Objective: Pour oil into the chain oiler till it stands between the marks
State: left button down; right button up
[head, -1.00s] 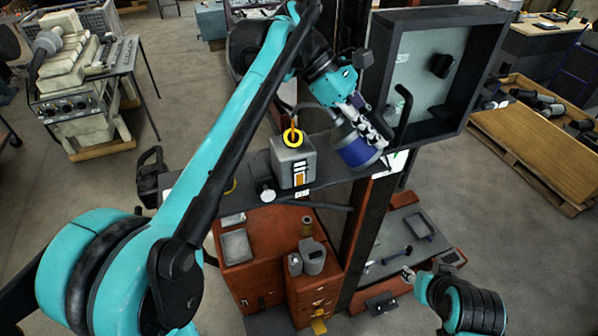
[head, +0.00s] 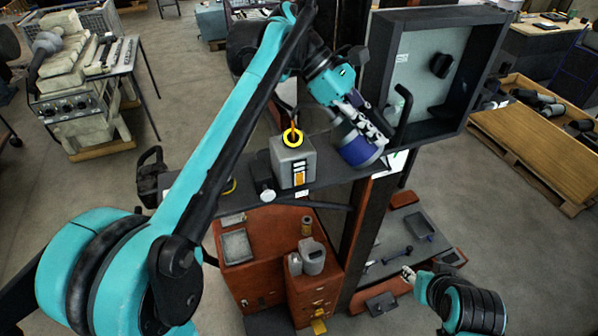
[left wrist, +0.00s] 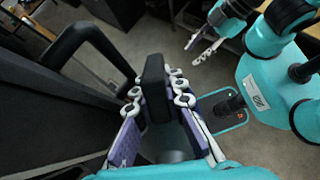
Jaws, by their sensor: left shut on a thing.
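The chain oiler (head: 292,163) is a grey box on the dark shelf, with a yellow ring around its top opening. A sight window on its front shows orange oil (head: 299,180) low down and white marks above; the exact level is too small to read. My left gripper (head: 366,124) is shut on the black handle (left wrist: 155,88) of a blue and silver oil can (head: 360,150), held tilted right of the oiler. Its thin spout reaches over the ring, and an orange streak (head: 293,124) shows above the opening. My right gripper (head: 408,274) is low at right, empty; its fingers look apart in the left wrist view (left wrist: 202,47).
A dark open cabinet (head: 384,60) stands right of the can. A small white-topped part (head: 265,190) sits at the shelf's front edge. Below are a red cabinet (head: 262,275) with a grey jug (head: 312,256) and a lower bench with tools (head: 398,254).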

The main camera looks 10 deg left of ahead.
pick_arm(q)
jog(key=shift+a+r+h, duration=0.25)
jog(key=shift+r+h, duration=0.45)
jog(key=shift+r, duration=0.3)
dwell(2.9)
jog(key=shift+r, duration=0.25)
dwell(0.8)
jog(key=shift+d+f+y+p, duration=0.2)
jog(key=shift+f+y, duration=0.2)
jog(key=shift+f, duration=0.25)
jog(key=shift+d+f+y+p, duration=0.15)
jog(key=shift+f+y, duration=0.25)
jog(key=shift+f, duration=0.25)
jog(key=shift+a, duration=0.1)
jog(key=shift+f+y, duration=0.7)
jog(key=shift+f, duration=0.15)
jog(key=shift+d+f, duration=0.2)
